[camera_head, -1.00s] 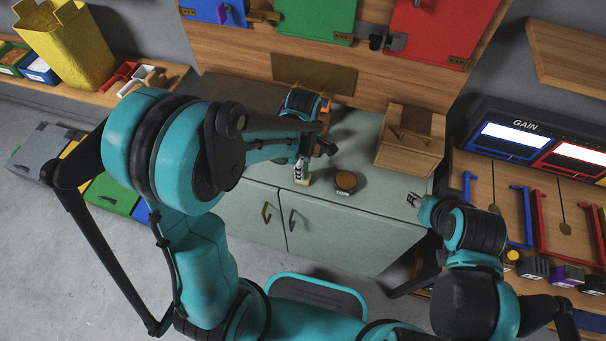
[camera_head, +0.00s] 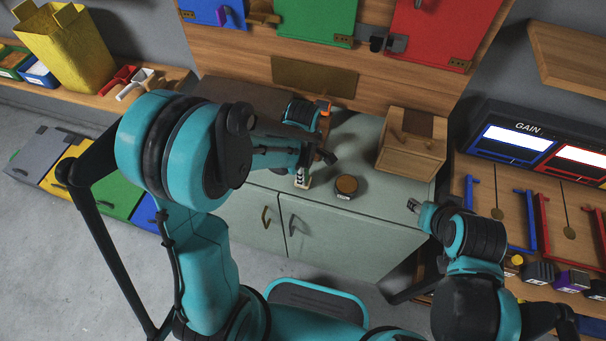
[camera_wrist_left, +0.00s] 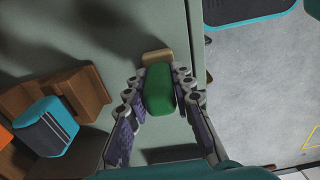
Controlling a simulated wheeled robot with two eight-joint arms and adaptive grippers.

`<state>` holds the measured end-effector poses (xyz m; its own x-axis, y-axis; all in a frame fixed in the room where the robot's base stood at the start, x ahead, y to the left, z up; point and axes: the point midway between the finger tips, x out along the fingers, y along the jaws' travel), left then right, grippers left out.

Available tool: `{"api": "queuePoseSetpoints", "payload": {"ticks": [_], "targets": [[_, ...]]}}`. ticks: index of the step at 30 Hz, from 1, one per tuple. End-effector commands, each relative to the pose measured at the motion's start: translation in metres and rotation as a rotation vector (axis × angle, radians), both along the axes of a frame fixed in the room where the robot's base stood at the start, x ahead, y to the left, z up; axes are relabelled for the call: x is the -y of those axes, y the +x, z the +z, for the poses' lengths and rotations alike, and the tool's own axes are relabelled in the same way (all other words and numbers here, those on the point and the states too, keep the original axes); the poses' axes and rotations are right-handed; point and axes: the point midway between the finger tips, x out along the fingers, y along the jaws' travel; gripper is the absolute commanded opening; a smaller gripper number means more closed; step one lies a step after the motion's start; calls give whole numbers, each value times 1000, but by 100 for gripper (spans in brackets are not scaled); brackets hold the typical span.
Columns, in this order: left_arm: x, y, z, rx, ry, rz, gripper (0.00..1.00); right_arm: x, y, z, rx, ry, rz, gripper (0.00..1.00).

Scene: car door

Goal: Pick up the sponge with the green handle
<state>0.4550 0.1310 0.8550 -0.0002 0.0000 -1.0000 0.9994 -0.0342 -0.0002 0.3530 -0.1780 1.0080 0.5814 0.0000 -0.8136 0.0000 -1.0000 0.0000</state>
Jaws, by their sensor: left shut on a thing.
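The sponge has a green handle (camera_wrist_left: 158,90) and a tan pad (camera_wrist_left: 157,57). My left gripper (camera_wrist_left: 160,95) is shut on the green handle, with a finger on each side, in the left wrist view. The tan pad sticks out beyond the fingertips, over the grey-green cabinet top (camera_wrist_left: 120,25). In the head view my left gripper (camera_head: 302,177) is small and points down at the cabinet top, left of a round tin. I cannot tell whether the pad touches the surface. My right gripper (camera_head: 413,205) is near the cabinet's right edge, away from the sponge; its jaw state is unclear.
The round dark tin (camera_head: 346,185) with a brown top stands close to the right of my left gripper. A wooden box (camera_head: 409,153) stands at the cabinet's right rear. Colored panels (camera_head: 320,18) hang on the back wall.

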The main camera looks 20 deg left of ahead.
Motion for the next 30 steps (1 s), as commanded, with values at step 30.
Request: {"api": "queuePoseSetpoints", "payload": {"ticks": [30], "targets": [[116,-10,108,0,0,-1,0,0,0,54,0,0,0,40]]}}
